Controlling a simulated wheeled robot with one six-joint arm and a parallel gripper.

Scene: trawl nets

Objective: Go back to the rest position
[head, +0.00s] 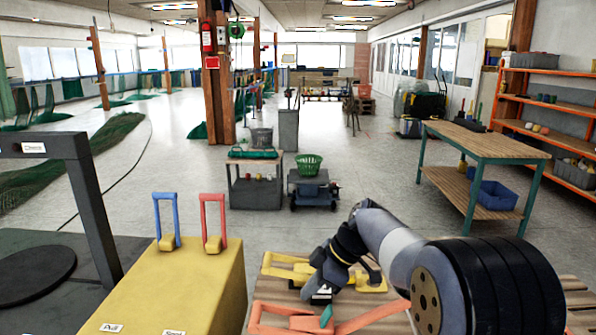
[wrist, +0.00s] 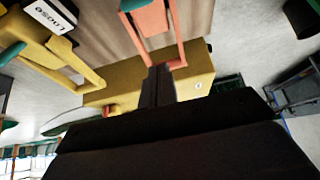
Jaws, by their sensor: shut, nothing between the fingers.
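My gripper (wrist: 159,75) shows in the wrist view with its two dark fingers together and nothing between them. An orange handle frame (wrist: 153,22) lies just beyond the fingertips in that view; I cannot tell if they touch. In the head view my arm reaches from the lower right, bent down over a wooden top (head: 378,320); the fingers are hard to make out there. A yellow handle frame (head: 283,268) and an orange-red one (head: 272,329) lie on this top near the arm.
A yellow control box (head: 170,290) with a blue lever (head: 166,215) and a red lever (head: 213,218) stands left of the arm. A dark frame (head: 85,205) is further left. A small cart (head: 255,185), a green basket (head: 308,164) and a workbench (head: 485,143) stand beyond. Floor between is clear.

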